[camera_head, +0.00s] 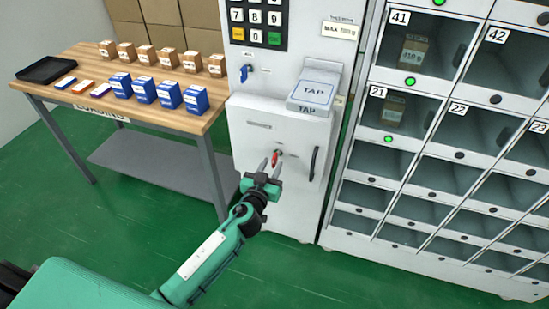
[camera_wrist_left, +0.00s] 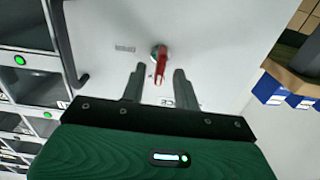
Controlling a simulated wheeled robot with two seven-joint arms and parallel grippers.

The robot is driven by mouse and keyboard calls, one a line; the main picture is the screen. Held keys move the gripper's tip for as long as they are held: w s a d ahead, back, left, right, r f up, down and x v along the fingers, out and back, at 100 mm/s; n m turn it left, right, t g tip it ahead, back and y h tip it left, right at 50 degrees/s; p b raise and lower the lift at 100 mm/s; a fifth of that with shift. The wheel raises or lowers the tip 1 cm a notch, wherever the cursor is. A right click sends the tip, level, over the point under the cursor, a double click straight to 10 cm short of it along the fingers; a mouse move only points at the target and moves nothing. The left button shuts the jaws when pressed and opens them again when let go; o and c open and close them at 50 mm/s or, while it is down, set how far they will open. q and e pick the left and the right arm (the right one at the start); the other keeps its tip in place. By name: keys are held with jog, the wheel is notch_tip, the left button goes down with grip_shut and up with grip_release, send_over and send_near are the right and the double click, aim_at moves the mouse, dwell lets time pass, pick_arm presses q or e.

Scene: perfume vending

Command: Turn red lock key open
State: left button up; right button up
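The red lock key (camera_head: 275,158) sits in a round lock on the white door panel (camera_head: 250,148) of the machine. In the left wrist view the red key (camera_wrist_left: 161,62) points down the picture from its lock, its end in line with the gap between the fingers. My left gripper (camera_head: 270,167) is open and empty, its fingers directed at the key. In the left wrist view the two grey fingers (camera_wrist_left: 158,82) stand apart on either side of the key's end; I see no contact. My right gripper is not in view.
A black handle (camera_head: 312,163) is right of the key. A TAP box (camera_head: 312,93) juts out above. A blue key (camera_head: 245,72) sits higher up. A wooden table (camera_head: 150,113) with boxes stands left, lockers (camera_head: 455,157) right. Green floor is clear in front.

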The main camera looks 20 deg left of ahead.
aim_at(273, 163)
pick_arm(q)
jog(key=shift+w, duration=1.65)
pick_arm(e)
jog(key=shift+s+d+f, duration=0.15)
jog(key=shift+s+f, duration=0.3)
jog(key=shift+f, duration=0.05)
pick_arm(q)
jog(key=shift+c, duration=0.4)
grip_shut()
